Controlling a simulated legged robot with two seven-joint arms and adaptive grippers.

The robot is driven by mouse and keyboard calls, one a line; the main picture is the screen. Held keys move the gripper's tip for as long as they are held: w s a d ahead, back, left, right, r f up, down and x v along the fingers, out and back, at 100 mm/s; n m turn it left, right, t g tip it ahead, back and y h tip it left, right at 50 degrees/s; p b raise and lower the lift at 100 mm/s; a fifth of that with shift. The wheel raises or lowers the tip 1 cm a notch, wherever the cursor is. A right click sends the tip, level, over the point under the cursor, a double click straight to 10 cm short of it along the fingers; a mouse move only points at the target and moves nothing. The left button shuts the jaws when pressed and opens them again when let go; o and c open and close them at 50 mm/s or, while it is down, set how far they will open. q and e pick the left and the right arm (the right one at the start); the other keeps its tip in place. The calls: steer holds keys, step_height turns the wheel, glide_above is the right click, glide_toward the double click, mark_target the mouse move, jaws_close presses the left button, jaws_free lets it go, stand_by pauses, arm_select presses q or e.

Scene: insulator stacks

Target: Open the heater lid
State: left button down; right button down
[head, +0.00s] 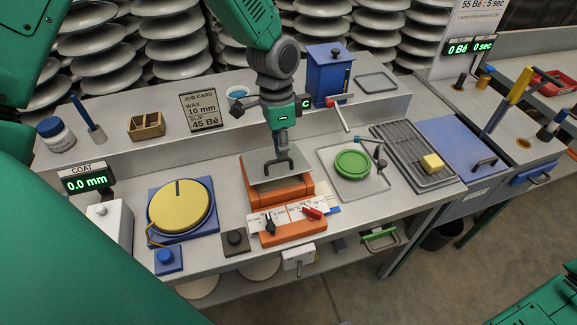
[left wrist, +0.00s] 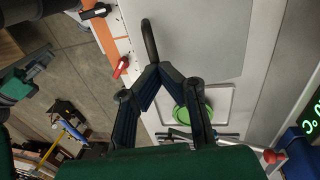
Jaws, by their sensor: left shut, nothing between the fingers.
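The heater is an orange box (head: 282,193) on the bench, with a flat grey lid (head: 257,167) over its top. The lid fills much of the left wrist view (left wrist: 205,40), where its dark handle (left wrist: 148,40) shows as a bar. My left gripper (head: 280,160) points down over the lid, right at the handle. In the left wrist view its two fingers (left wrist: 155,70) meet at the tips, shut and empty, close by one end of the handle. Whether they touch it I cannot tell. A part that looks like my right gripper (left wrist: 38,65) shows small at the left edge, its jaws unclear.
A control panel with black and red knobs (head: 312,213) fronts the heater. A green disc (head: 352,163) lies on a tray to the right, beside a dark rack (head: 412,150) with a yellow block. A yellow disc (head: 180,205) stands left. A blue box (head: 328,72) stands behind.

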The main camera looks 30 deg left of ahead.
arm_select(q)
steer(key=shift+a, duration=0.15)
arm_select(e)
steer(key=w+a+r+m+t+y, duration=0.1)
steer(key=w+a+r+m+y, duration=0.15)
steer(key=a, duration=0.25)
steer(key=w+a+r+m+t+y, duration=0.1)
steer(key=a+r+m, duration=0.25)
steer(key=a, duration=0.25)
arm_select(q)
steer(key=shift+a, duration=0.1)
steer(key=shift+f, duration=0.1)
arm_select(e)
steer(key=m+t+y, duration=0.1)
steer(key=m+t, duration=0.5)
steer(key=m, duration=0.6)
glide_toward(288, 174)
steer(key=r, duration=0.2)
arm_select(q)
steer(key=shift+a, duration=0.1)
arm_select(e)
steer(key=x, duration=1)
steer(key=shift+s+a+f, duration=0.1)
steer(key=shift+s+a, duration=0.05)
arm_select(q)
steer(key=shift+d, duration=0.4)
arm_select(e)
steer(key=shift+d, duration=0.25)
